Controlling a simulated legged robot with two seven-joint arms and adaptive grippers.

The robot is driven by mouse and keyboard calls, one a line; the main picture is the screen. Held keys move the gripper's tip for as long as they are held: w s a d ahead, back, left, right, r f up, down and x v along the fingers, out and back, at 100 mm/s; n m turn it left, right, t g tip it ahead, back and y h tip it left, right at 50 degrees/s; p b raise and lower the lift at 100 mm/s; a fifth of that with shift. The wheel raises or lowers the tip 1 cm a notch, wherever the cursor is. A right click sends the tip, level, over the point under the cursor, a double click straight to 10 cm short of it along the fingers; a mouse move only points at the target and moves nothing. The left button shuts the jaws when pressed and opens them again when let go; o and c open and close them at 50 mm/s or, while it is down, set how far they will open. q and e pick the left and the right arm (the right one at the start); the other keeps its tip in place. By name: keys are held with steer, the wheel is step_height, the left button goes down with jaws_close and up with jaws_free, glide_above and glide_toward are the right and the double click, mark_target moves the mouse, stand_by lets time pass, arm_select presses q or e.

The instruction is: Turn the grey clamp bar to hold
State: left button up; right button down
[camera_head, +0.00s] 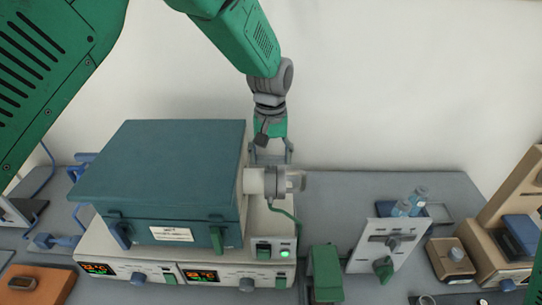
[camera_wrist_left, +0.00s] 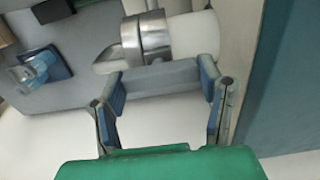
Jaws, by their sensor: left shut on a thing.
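The grey clamp bar (camera_wrist_left: 165,76) lies crosswise between the two fingers of my left gripper (camera_wrist_left: 163,85) in the left wrist view, with a blue-padded finger at each end. My left gripper is shut on it. Behind the bar is a white tube with a metal collar (camera_wrist_left: 146,38). In the head view my left gripper (camera_head: 271,154) reaches down from above, just behind the collared tube (camera_head: 270,182) on the right side of the teal furnace (camera_head: 165,170). The bar is hard to make out there. My right gripper is not in view.
The furnace stands on a pale control base (camera_head: 125,257) with lit displays and a green lamp. To the right are a green block (camera_head: 325,270), an upright grey panel (camera_head: 388,240) and blue bottles (camera_head: 401,207). Open bench (camera_head: 335,185) lies behind them.

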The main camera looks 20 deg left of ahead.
mark_target(272, 156)
arm_select(q)
steer(key=shift+w+r, duration=0.25)
steer(key=o, duration=1.2)
steer(key=shift+f, duration=0.15)
steer(key=shift+s, duration=0.1)
steer(key=shift+r, duration=0.2)
step_height(272, 156, up, 12)
steer(key=shift+d+f, duration=0.1)
steer(key=shift+f, duration=0.15)
